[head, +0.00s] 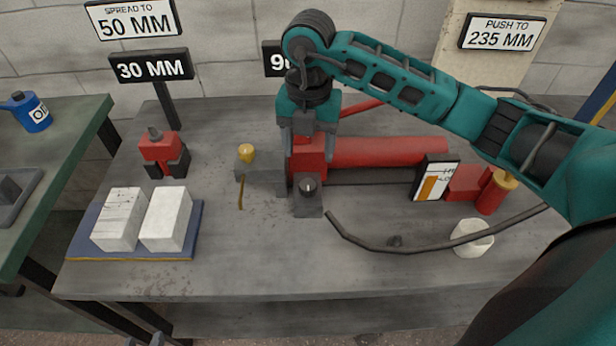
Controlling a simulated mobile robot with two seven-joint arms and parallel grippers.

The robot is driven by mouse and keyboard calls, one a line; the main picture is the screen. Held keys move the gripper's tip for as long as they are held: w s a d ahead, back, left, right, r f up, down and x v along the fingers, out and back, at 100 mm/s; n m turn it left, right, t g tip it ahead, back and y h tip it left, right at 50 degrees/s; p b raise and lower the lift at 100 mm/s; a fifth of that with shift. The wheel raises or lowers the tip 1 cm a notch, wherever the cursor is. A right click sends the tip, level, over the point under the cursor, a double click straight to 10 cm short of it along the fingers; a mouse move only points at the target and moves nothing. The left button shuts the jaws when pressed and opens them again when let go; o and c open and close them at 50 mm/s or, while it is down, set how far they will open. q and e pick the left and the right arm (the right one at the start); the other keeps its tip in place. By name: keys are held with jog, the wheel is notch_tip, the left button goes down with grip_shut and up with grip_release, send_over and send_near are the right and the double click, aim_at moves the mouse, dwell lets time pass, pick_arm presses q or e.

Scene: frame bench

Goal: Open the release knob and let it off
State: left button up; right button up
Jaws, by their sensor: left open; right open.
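The red hand pump (390,151) lies along the middle of the bench, its red head block (309,157) at its left end. A round dark knob (307,184) sits on a small grey block at the front of that head. A yellow knob (246,153) stands on a grey bracket left of the head; I cannot tell for sure which of the two is the release knob. My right gripper (308,146) points down over the head block with its fingers apart, behind the dark knob; contact is unclear.
A gauge card (435,179) stands before the pump. A red spreader (162,154) and two white blocks on a blue tray (130,255) are left. The front middle is clear.

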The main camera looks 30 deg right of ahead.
aim_at(309, 183)
notch_tip(309, 183, down, 9)
jog(key=shift+b, duration=0.35)
jog(key=shift+a, duration=0.1)
jog(key=shift+c, duration=0.5)
jog(key=c, duration=1)
jog(key=shift+o, duration=0.2)
